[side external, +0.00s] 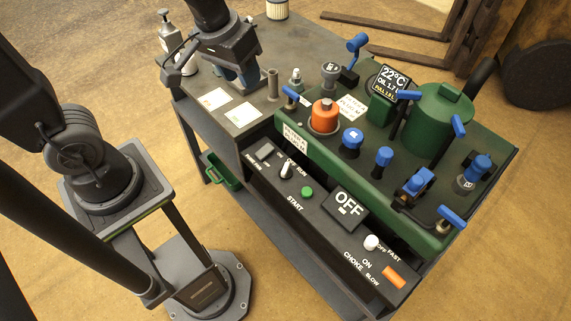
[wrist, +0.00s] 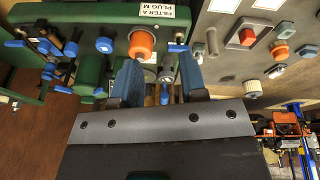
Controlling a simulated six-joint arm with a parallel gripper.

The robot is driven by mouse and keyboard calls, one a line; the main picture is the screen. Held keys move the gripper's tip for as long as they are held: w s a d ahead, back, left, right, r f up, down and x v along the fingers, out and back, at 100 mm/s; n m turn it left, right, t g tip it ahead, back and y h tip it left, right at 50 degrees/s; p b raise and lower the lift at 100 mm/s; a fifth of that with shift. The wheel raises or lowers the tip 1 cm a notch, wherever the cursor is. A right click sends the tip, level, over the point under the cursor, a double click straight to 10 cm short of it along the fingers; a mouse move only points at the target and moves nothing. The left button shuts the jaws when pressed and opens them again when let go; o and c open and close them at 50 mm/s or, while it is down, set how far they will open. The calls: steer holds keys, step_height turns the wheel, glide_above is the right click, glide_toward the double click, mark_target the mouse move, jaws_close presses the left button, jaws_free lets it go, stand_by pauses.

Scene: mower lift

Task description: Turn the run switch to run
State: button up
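The run switch (side external: 286,170) is a small pale knob on the sloping black control panel (side external: 322,218), beside the small OFF and RUN lettering. Which word it points at is too small to tell. I cannot make out the switch in the wrist view.
The green machine deck (side external: 400,215) behind the panel carries an orange cap (side external: 325,116), several blue handles and a green tank (side external: 437,115). Posts, bottles and white cards (side external: 243,114) stand or lie on the bench top (side external: 292,38). The space above the panel is clear.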

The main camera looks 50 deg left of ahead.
steer(key=w+d+f+n+g, duration=0.25)
steer(key=w+f, duration=0.25)
steer(key=f, duration=0.3)
glide_toward(286, 167)
steer(key=shift+n+g, duration=0.35)
steer(key=shift+n, duration=0.1)
steer(key=f, duration=0.9)
steer(key=shift+w+d+f, duration=0.1)
steer(key=shift+w, duration=0.1)
steer(key=shift+c, duration=0.4)
jaws_close()
